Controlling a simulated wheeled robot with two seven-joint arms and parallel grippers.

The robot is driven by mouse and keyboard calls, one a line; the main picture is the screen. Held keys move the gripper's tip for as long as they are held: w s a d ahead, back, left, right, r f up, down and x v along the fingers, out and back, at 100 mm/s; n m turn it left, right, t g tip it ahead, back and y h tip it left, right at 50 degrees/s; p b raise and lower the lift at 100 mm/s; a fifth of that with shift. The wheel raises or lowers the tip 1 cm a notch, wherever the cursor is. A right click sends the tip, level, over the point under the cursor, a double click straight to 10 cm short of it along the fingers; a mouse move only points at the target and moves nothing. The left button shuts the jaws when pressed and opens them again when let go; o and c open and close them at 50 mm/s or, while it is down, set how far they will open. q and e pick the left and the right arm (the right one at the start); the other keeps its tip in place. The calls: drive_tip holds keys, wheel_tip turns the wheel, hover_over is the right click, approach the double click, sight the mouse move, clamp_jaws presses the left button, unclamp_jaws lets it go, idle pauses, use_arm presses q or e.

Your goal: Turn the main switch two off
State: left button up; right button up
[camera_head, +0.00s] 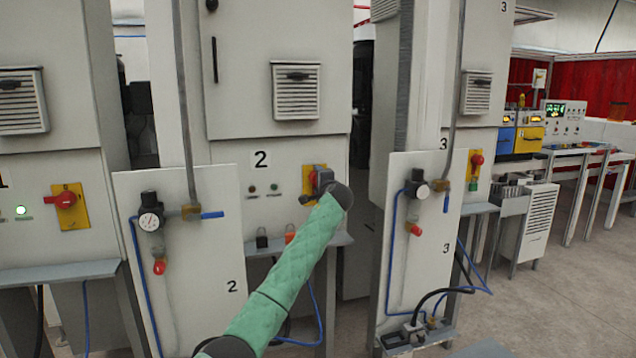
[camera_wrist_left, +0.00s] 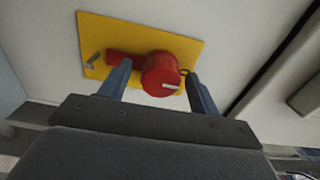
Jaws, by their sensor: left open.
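Main switch two is a red rotary knob on a yellow plate (camera_head: 309,183) on cabinet 2, mostly covered by my left gripper in the head view. In the left wrist view the red knob (camera_wrist_left: 161,76) and its handle lie across the yellow plate (camera_wrist_left: 110,35). My left gripper (camera_head: 318,190) is at the switch, at the end of my green-sleeved arm. In the left wrist view its two fingers (camera_wrist_left: 158,88) are open, one on each side of the knob. Contact with the knob cannot be told. My right gripper is not in view.
Below the switch a black padlock (camera_head: 262,239) and a red padlock (camera_head: 290,233) sit above a grey shelf (camera_head: 335,241). Panels with gauges and valves stand left (camera_head: 195,290) and right (camera_head: 425,270). Cabinet 1 has a similar red switch (camera_head: 66,198).

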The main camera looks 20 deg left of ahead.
use_arm(q)
drive_tip(key=b+v, duration=0.1)
drive_tip(key=v, duration=0.6)
drive_tip(key=shift+s+d+b, duration=0.2)
drive_tip(key=shift+s+b, duration=0.1)
drive_tip(key=shift+b, duration=0.05)
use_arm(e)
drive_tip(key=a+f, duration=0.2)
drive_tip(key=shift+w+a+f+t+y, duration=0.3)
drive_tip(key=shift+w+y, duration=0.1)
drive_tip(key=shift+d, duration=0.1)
